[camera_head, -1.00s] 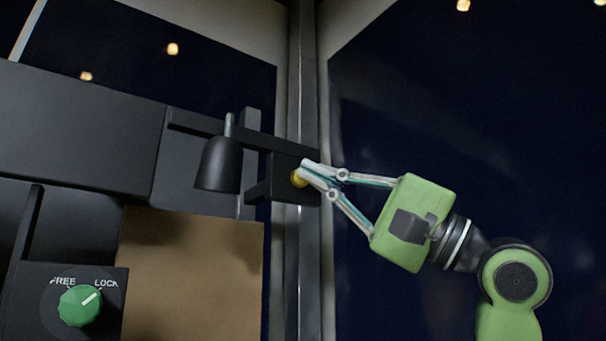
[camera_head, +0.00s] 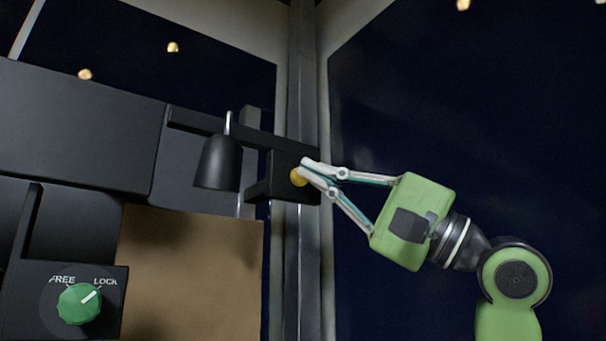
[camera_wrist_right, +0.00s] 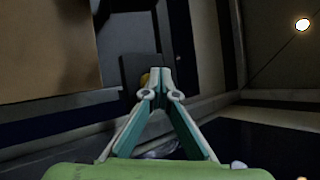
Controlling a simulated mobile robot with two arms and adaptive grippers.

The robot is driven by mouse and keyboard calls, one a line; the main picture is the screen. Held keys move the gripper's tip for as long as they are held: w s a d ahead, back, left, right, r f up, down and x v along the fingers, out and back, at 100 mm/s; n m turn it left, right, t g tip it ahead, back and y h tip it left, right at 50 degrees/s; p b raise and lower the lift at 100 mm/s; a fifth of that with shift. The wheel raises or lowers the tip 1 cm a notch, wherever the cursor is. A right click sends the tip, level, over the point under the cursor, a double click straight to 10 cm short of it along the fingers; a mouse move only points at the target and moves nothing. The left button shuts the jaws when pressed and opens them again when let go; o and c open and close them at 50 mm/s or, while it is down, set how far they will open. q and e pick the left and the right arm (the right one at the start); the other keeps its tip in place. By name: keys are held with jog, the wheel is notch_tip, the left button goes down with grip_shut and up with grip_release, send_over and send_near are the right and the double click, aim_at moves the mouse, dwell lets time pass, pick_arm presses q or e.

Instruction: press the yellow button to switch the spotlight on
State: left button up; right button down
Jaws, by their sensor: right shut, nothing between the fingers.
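The yellow button (camera_head: 297,178) sits on the front of a black box (camera_head: 283,191) on the bracket that carries the spotlight. My right gripper (camera_head: 306,164) is shut and empty. Its fingertips overlap the button's right side in the head view; whether they touch it I cannot tell. In the right wrist view the button (camera_wrist_right: 144,79) shows only as a small yellow edge left of the shut fingertips (camera_wrist_right: 159,76), which hide the rest. The black spotlight (camera_head: 219,163) hangs left of the box, pointing down; no light from it is visible. My left gripper is not in view.
A vertical metal post (camera_head: 302,90) stands behind the box. A brown board (camera_head: 190,270) is below the spotlight. A green knob (camera_head: 79,304) marked FREE and LOCK is at lower left. Dark panels fill the right side around my right arm.

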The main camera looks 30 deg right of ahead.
jog(key=shift+w, duration=0.15)
jog(key=shift+w, duration=0.3)
jog(key=shift+s, duration=0.4)
dwell(0.6)
jog(key=s+b, duration=0.1)
jog(key=s, duration=0.5)
jog(key=shift+d, duration=0.2)
dwell(0.5)
